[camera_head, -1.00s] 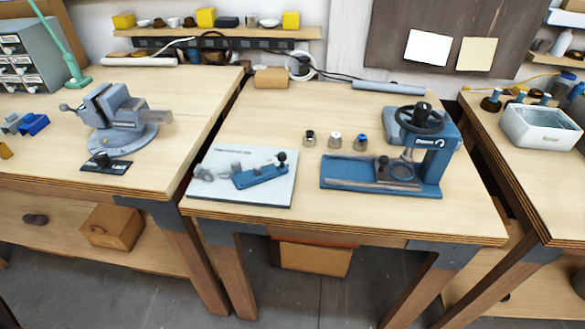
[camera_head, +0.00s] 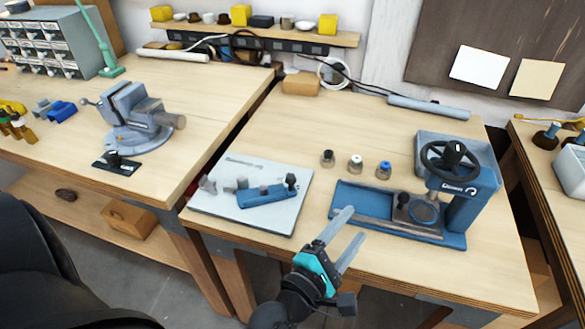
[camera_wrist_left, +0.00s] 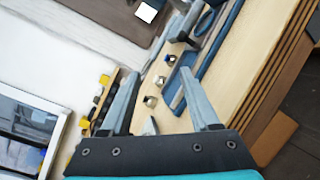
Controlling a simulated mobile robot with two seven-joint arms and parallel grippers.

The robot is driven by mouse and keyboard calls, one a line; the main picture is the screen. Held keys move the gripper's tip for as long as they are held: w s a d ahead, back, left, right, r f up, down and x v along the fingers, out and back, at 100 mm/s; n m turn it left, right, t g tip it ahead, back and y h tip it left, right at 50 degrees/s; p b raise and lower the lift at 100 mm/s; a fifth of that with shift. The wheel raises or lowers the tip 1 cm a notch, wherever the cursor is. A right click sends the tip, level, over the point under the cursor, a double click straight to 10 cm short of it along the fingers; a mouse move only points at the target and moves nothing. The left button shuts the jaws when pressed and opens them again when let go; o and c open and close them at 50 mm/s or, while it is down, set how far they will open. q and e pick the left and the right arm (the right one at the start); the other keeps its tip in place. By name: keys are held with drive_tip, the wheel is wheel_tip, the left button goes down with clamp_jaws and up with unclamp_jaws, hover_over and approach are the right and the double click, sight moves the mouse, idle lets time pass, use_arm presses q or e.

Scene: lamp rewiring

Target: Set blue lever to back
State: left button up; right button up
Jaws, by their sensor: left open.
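A small metal piece with a blue top (camera_head: 384,170), which seems to be the blue lever, stands on the middle bench at the right end of a row of three. Beside it are a white-topped piece (camera_head: 355,164) and a black-topped piece (camera_head: 328,158). Its exact tilt is too small to tell. The row also shows between my fingers in the left wrist view, with the blue-topped one (camera_wrist_left: 171,58) closest to the press. My left gripper (camera_head: 353,226) is open and empty, at the bench's front edge, nearer the camera than the row. My right gripper is not in view.
A blue press (camera_head: 465,195) with a black handwheel stands right of the row. A white board (camera_head: 222,212) with a blue bar (camera_head: 262,198) lies to the left. A vise (camera_head: 135,115) is on the left bench. Bare wood lies behind the row.

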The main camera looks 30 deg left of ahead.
use_arm(q)
drive_tip(key=a+n+y, duration=0.1)
drive_tip(key=n, duration=0.1)
drive_tip(key=a+n+y, duration=0.2)
drive_tip(key=n, duration=0.1)
drive_tip(key=a+n+y, duration=0.1)
drive_tip(key=n+y, duration=0.1)
drive_tip(key=n, duration=0.1)
drive_tip(key=shift+a+f+t, duration=0.15)
drive_tip(key=shift+a+t, duration=0.25)
drive_tip(key=a+f+n+g+y, duration=0.1)
drive_tip(key=a+n+y, duration=0.1)
drive_tip(key=n, duration=0.1)
drive_tip(key=s+a+n+g+y, duration=0.1)
drive_tip(key=a+n+y, duration=0.1)
drive_tip(key=n, duration=0.2)
drive_tip(key=s+a+f+n+y, duration=0.1)
drive_tip(key=a+n+y, duration=0.1)
drive_tip(key=n, duration=0.1)
drive_tip(key=shift+s+a+f+n+g+y, duration=0.15)
drive_tip(key=shift+s+f+n+g+y, duration=0.15)
drive_tip(key=shift+f+g, duration=0.1)
drive_tip(key=p+x, duration=0.1)
drive_tip(key=x, duration=1.4)
drive_tip(key=shift+w+r, duration=0.1)
drive_tip(key=shift+c, duration=0.3)
clamp_jaws()
